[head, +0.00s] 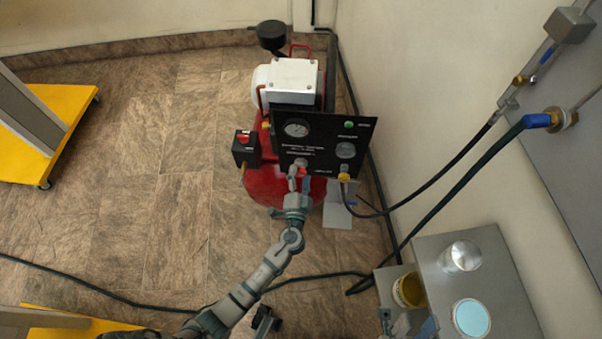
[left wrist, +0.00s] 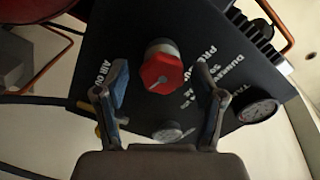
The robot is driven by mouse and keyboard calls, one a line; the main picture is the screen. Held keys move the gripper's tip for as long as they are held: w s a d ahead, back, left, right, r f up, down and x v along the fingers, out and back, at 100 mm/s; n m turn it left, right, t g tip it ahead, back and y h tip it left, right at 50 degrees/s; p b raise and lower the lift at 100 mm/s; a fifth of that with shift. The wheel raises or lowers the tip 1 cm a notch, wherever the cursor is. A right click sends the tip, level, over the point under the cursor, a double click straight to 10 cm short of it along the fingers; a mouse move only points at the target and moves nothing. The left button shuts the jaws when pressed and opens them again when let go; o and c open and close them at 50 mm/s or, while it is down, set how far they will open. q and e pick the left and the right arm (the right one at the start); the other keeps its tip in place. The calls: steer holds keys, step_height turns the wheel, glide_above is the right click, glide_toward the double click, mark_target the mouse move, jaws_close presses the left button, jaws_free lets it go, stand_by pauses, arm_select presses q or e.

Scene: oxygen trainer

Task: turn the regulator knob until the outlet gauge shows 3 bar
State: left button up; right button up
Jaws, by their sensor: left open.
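The regulator knob (left wrist: 162,73) is a red hexagonal cap with a pale pointer mark, on a light collar on the black panel (head: 325,130). My left gripper (head: 299,181) is in front of the panel's lower part. In the left wrist view its fingers (left wrist: 161,72) are open, one on each side of the knob, with gaps between. One round gauge (head: 297,128) is at the panel's upper left and another (head: 345,150) at its right. Both also show in the left wrist view; their readings are too small to tell. My right gripper (head: 408,322) is partly visible at the bottom edge.
The panel is on a red compressor (head: 262,185) beside the wall. A brass outlet fitting (head: 344,177) and black hose are right of my left gripper. A grey bench (head: 440,262) with a yellow container (head: 408,290) stands at lower right.

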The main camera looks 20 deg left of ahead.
arm_select(q)
steer(key=v, duration=1.1)
steer(key=shift+d, duration=0.2)
